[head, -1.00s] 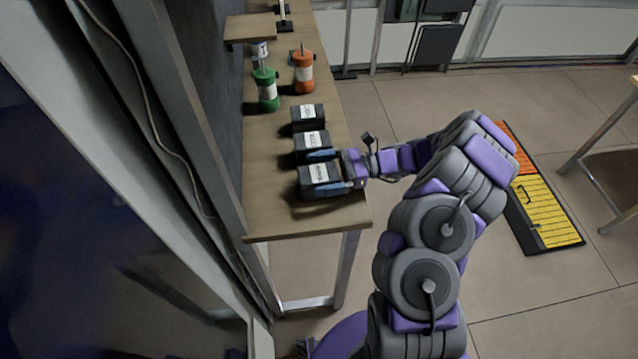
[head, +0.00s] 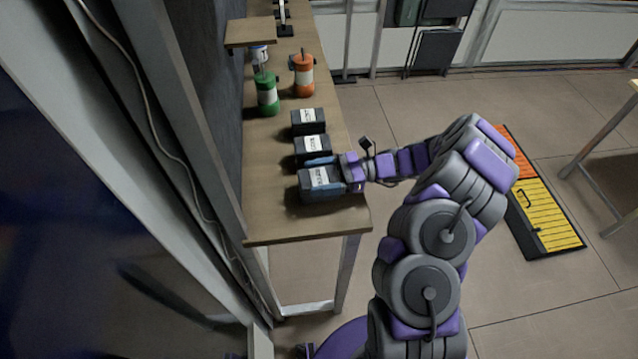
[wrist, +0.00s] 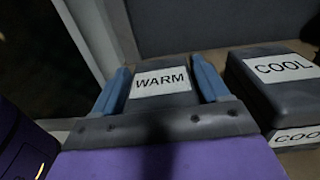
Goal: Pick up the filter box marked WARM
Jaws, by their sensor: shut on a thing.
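The filter box marked WARM (wrist: 161,84) is dark grey with a white label, and it sits between the two blue fingers of my gripper (wrist: 163,90) in the wrist view. In the head view my gripper (head: 322,176) is shut on this nearest dark box (head: 317,192) of a row on the wooden shelf (head: 300,222). The fingers lie along opposite sides of the box. I cannot tell whether its underside is clear of the shelf.
A box marked COOL (wrist: 281,80) stands just right of the held box in the wrist view. In the head view two more dark boxes (head: 310,146) stand behind it. Beyond them are a green bottle (head: 267,97) and an orange bottle (head: 303,84). The shelf's near end is bare.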

